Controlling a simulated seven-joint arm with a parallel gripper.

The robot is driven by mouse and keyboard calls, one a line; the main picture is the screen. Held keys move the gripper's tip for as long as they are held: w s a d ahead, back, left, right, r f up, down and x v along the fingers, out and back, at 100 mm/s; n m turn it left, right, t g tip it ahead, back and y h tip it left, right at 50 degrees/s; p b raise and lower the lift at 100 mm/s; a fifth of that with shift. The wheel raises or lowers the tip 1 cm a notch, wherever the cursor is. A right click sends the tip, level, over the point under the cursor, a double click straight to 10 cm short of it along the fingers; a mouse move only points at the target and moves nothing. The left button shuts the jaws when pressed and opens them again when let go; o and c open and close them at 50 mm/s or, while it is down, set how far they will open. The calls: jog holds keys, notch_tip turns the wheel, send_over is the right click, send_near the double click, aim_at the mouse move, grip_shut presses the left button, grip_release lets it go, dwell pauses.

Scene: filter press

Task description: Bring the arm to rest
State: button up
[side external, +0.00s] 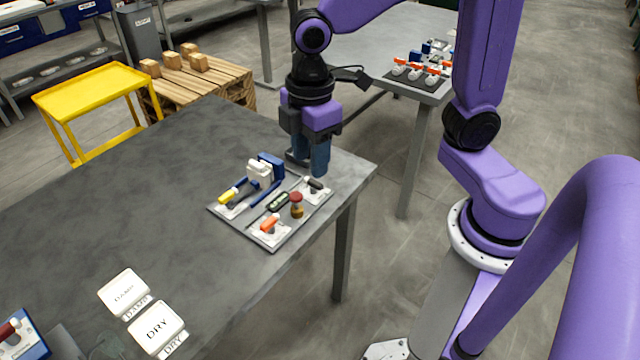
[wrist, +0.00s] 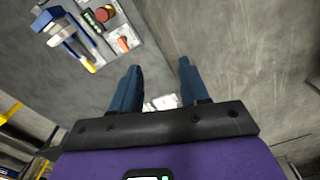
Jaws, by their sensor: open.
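My gripper (side external: 309,165) hangs over the far right corner of the grey table (side external: 130,190), fingers pointing down. It is beyond the grey tray (side external: 274,245) of small parts. Nothing is held. I cannot tell the exact height of the fingertips above the table.
The tray holds a blue-and-white block (side external: 262,172), a yellow-tipped tool (side external: 229,196) and a red-capped jar (side external: 296,204). DAMP (side external: 123,292) and DRY (side external: 157,328) plates lie at the near edge. Another table (side external: 372,45) stands behind. The table's middle is clear.

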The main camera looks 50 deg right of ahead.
jog(key=s+d+f+m, duration=0.1)
jog(key=s+d, duration=0.3)
jog(key=s, duration=0.3)
jog(key=s+d+m, duration=0.1)
jog(key=s+d, duration=0.2)
jog(key=s, duration=0.4)
jog(key=shift+d+f, duration=0.35)
jog(key=shift+d, duration=0.05)
dwell(0.6)
